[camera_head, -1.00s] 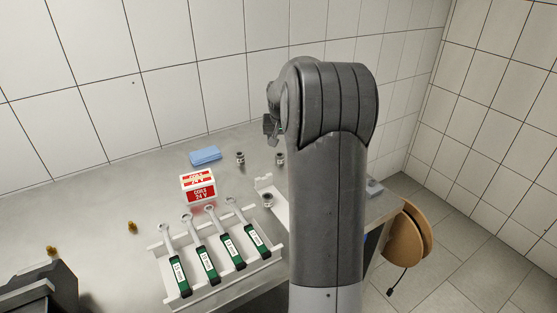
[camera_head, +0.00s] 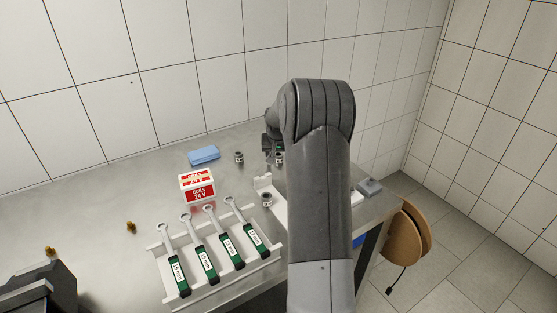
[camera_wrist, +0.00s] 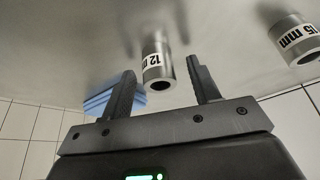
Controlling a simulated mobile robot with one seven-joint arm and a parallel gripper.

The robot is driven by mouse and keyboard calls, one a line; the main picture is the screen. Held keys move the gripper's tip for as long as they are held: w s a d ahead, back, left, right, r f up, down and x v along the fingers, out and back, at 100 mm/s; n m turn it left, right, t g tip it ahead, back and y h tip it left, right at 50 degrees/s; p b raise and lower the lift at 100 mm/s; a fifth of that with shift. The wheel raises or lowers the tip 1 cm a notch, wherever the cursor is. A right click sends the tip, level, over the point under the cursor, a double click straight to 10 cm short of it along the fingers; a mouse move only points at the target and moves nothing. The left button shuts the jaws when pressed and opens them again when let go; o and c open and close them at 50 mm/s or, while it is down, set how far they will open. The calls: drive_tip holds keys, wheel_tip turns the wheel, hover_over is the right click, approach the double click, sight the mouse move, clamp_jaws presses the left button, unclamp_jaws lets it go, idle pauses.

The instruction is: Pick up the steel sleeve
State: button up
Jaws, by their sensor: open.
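Steel sleeves stand on the bench. In the wrist view one labelled 12 mm (camera_wrist: 153,67) shows between the two fingers of my gripper (camera_wrist: 163,72), and the fingers appear apart from it. A second sleeve labelled 15 mm (camera_wrist: 300,42) is at the right edge. My gripper is open and empty. In the head view small sleeves show behind the red-and-white box, one to the left (camera_head: 239,158) and one beside my gripper (camera_head: 268,150), at right (camera_head: 280,159). Another small ring-like part (camera_head: 267,199) sits on a white holder. My arm hides the bench behind it.
A red-and-white box (camera_head: 197,186) and a blue cloth (camera_head: 204,156) lie left of my gripper. A white rack (camera_head: 212,285) holds several green-handled wrenches in front. Brass fittings (camera_head: 131,227) lie at left. The tiled wall (camera_head: 180,70) rises behind the bench.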

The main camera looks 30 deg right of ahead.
drive_tip(key=c, duration=1.2)
drive_tip(key=shift+r, duration=0.1)
